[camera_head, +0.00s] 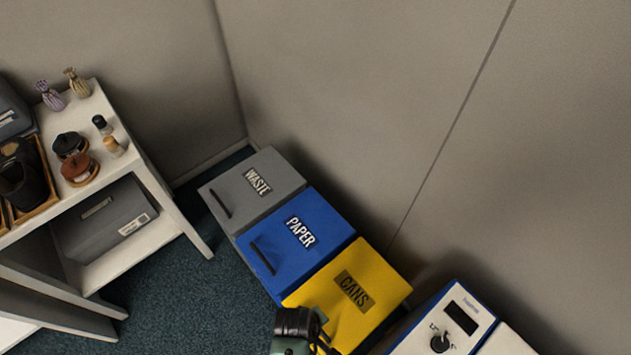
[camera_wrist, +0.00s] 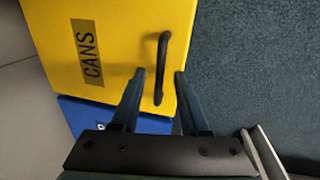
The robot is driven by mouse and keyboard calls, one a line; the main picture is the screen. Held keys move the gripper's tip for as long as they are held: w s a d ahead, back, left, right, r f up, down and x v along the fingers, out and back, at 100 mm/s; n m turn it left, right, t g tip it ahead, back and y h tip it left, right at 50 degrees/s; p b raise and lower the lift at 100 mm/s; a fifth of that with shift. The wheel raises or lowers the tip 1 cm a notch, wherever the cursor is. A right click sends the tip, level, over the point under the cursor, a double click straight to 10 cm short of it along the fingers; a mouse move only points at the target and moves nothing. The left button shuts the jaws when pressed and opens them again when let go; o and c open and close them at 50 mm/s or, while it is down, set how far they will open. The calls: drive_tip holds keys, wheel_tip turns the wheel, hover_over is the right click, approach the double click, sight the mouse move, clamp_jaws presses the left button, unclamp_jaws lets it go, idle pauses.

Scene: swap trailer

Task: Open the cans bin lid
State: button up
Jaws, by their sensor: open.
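The yellow cans bin (camera_head: 380,274) stands in the row of bins at the lower middle of the head view, its lid down and marked CANS. In the wrist view the yellow lid (camera_wrist: 115,20) fills the upper left. Its black bar handle (camera_wrist: 161,68) stands near the lid's edge. My gripper (camera_wrist: 160,74) is open, with one finger on each side of the handle's near end in the picture. I cannot tell whether the fingers touch it. In the head view my dark wrist (camera_head: 297,322) covers the lid's front corner and hides the handle.
The blue paper bin (camera_head: 325,215) and grey waste bin (camera_head: 275,165) stand beside it, lids down. A white appliance with a dial (camera_head: 470,300) is to the right. A white shelf unit (camera_head: 150,180) stands left. Dark carpet (camera_head: 165,285) lies clear between.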

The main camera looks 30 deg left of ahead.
drive_tip(key=shift+f, duration=0.35)
clamp_jaws()
idle(1.2)
